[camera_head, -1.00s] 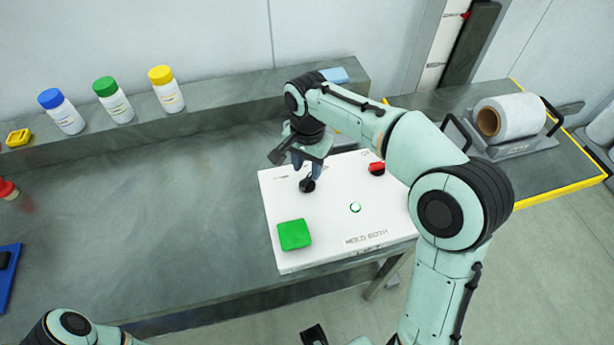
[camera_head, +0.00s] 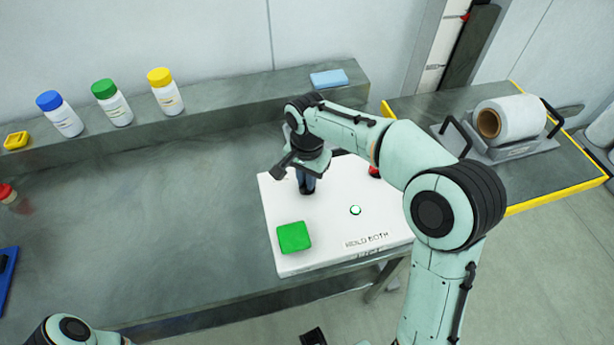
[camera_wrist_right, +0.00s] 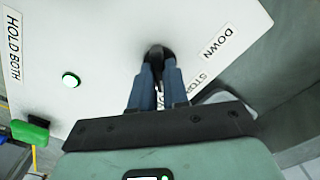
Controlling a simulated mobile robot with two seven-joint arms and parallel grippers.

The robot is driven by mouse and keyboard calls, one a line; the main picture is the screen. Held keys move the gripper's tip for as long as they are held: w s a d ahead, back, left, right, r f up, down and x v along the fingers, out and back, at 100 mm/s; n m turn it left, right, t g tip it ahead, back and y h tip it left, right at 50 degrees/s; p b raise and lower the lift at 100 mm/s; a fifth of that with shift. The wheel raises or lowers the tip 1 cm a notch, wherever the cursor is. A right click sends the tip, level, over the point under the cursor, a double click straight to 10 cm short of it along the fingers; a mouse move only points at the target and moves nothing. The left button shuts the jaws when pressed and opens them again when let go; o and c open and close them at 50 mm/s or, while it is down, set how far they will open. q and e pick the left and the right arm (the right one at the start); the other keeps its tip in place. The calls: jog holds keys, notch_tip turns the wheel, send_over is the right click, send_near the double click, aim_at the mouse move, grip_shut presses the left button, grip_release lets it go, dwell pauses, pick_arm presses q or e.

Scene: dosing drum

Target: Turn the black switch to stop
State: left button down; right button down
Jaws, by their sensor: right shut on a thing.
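In the head view the gripper hides most of the switch. Part of the STOP label (camera_wrist_right: 205,81) is hidden by the gripper.
Bottles with blue, green and yellow caps (camera_head: 166,92) stand on the back ledge. A roll (camera_head: 510,118) sits on the right table.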

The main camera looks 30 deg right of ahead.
pick_arm(q)
jog(key=shift+r, duration=0.1)
pick_arm(e)
jog(key=n+p, duration=0.1)
jog(key=n, duration=0.2)
jog(key=shift+n, duration=0.3)
pick_arm(q)
jog(key=r, duration=0.1)
jog(key=w+r+p, duration=0.1)
jog(key=shift+w+r+p, duration=0.15)
jog(key=shift+r+p, duration=0.15)
jog(key=shift+r, duration=0.05)
pick_arm(e)
jog(key=n, duration=0.5)
jog(key=c, duration=1.1)
grip_release()
jog(key=shift+r, duration=0.1)
